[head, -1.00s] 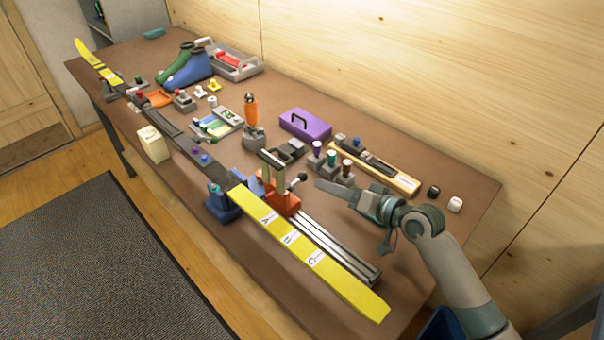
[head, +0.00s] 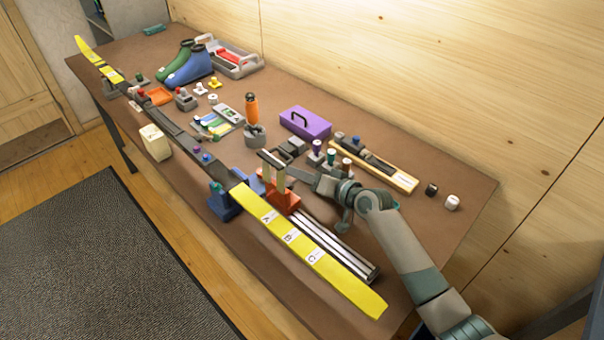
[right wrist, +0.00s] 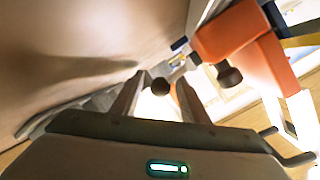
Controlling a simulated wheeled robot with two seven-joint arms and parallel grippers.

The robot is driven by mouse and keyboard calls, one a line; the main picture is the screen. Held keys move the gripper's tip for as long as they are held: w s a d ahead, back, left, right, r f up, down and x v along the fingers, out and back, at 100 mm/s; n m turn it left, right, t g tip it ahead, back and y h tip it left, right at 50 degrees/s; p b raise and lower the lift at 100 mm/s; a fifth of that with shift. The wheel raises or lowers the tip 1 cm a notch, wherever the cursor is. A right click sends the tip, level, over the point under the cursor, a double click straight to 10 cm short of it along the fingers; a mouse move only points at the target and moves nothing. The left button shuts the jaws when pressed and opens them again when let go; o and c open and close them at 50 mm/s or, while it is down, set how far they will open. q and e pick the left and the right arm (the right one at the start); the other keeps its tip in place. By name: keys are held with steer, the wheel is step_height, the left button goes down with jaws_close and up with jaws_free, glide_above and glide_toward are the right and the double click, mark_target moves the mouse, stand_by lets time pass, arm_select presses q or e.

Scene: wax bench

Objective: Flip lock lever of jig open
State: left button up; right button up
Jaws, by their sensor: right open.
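The orange jig (head: 284,198) sits beside the yellow ski (head: 318,258) on the bench. In the right wrist view the jig's orange body (right wrist: 228,32) is at the upper right, with one dark knob (right wrist: 229,75) close against it. Another dark round knob (right wrist: 160,87) shows between my fingertips; whether they touch it I cannot tell. My right gripper (head: 309,182) is open, just right of the jig; it also shows in the right wrist view (right wrist: 159,92). In the head view my gripper hides the lever's ball end. My left gripper is out of view.
Behind the jig stand several capped pegs (head: 317,147), a purple box (head: 305,122) and an orange-handled tool (head: 252,108). A wooden tray (head: 402,182) lies behind my right arm.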

steer(key=shift+c, duration=0.6)
steer(key=c, duration=0.9)
